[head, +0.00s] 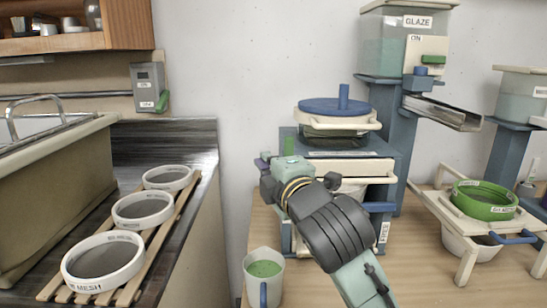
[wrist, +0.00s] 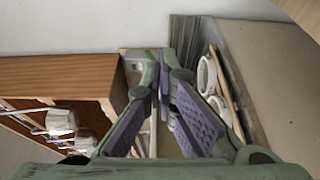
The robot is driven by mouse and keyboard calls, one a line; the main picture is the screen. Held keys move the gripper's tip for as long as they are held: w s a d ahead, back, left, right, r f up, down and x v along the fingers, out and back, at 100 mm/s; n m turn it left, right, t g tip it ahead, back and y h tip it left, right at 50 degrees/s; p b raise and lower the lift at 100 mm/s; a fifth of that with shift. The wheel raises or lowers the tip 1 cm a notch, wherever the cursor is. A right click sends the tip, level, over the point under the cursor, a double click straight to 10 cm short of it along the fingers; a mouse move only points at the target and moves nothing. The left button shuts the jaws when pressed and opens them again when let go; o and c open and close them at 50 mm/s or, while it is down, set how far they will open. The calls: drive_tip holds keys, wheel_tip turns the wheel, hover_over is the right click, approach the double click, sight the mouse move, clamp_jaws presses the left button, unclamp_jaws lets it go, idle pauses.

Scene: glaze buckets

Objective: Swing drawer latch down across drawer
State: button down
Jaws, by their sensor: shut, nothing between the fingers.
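The blue-grey drawer unit (head: 384,148) stands on the wooden table in the head view. Its pale drawer front (head: 372,169) is partly hidden behind my arm. A green upright piece (head: 288,145), which looks like the latch, stands at the unit's left front edge, its lower end hidden by my gripper. My gripper (head: 265,160) is just left of and below this piece; I cannot tell whether they touch. In the wrist view my gripper's fingertips (wrist: 160,60) meet, shut and empty. The wrist view does not show the latch.
A lidded pot (head: 338,120) sits on the unit. A cup of green glaze (head: 264,268) stands at the table's front left, below my gripper. A green sieve (head: 484,203) rests on a stand at right. Several white sieves (head: 142,210) lie on a slatted rack at left.

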sight(289, 154)
drive_tip(key=w+d+p, duration=0.1)
drive_tip(key=w+p, duration=0.3)
drive_tip(key=w, duration=0.3)
drive_tip(key=shift+w+d, duration=0.15)
drive_tip(key=shift+d, duration=0.05)
